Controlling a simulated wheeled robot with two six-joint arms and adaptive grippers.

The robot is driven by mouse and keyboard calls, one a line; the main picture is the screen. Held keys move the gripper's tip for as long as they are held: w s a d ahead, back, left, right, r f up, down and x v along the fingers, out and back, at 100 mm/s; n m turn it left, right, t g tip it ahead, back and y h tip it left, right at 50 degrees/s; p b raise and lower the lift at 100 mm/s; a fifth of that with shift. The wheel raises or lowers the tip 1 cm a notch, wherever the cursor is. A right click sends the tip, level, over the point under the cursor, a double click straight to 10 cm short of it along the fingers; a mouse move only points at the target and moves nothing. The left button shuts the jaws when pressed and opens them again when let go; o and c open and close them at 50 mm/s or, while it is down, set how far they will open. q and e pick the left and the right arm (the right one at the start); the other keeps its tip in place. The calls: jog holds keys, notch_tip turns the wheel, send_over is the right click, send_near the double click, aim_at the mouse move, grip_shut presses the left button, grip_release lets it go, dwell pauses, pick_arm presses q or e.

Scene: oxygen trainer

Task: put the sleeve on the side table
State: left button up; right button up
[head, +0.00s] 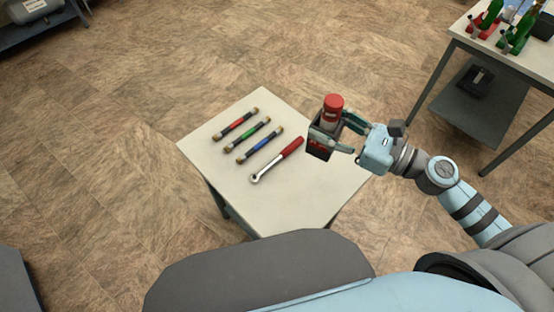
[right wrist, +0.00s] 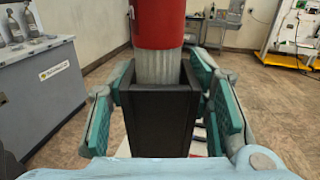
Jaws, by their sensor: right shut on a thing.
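The sleeve (head: 320,150) is a black, open-topped square holder, with some red on its side in the head view. A grey cylinder with a red upper part (head: 333,103) stands upright in it. My right gripper (head: 335,136) is shut on the sleeve, one finger on each side. In the right wrist view the black sleeve (right wrist: 160,115) sits between the green finger pads, and the grey cylinder rises from its open top. The side table (head: 290,205) is a small pale table. The sleeve appears over its right back part; I cannot tell whether it touches the top. My left gripper is not in view.
A ratchet wrench (head: 277,160) with a red handle lies on the side table, left of the sleeve. Red, green (head: 247,134) and blue banded rods lie farther left. The table's front is clear. Another table (head: 483,58) with green bottles stands at the right back.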

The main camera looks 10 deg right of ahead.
jog(key=w+d+f+m+t+h+b, duration=0.1)
jog(key=w+f+m+h+b, duration=0.15)
jog(key=f, duration=0.25)
jog(key=w+f+m+t+h+b, duration=0.1)
jog(key=w+f+t+b, duration=0.1)
jog(key=w+f, duration=0.3)
jog(key=f+b, duration=0.3)
jog(key=f, duration=0.3)
jog(key=s+f+b, duration=0.1)
jog(key=f+b, duration=0.3)
jog(key=f, duration=0.3)
jog(key=f+b, duration=0.3)
jog(key=f, duration=0.4)
jog(key=shift+s+d+f+b, duration=0.1)
jog(key=shift+s+f+b, duration=0.1)
jog(key=shift+s+b, duration=0.15)
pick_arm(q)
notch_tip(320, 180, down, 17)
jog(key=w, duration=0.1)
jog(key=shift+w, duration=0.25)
pick_arm(e)
jog(key=shift+w, duration=0.1)
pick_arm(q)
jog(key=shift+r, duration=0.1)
pick_arm(e)
jog(key=shift+f, duration=0.1)
jog(key=o, duration=1.2)
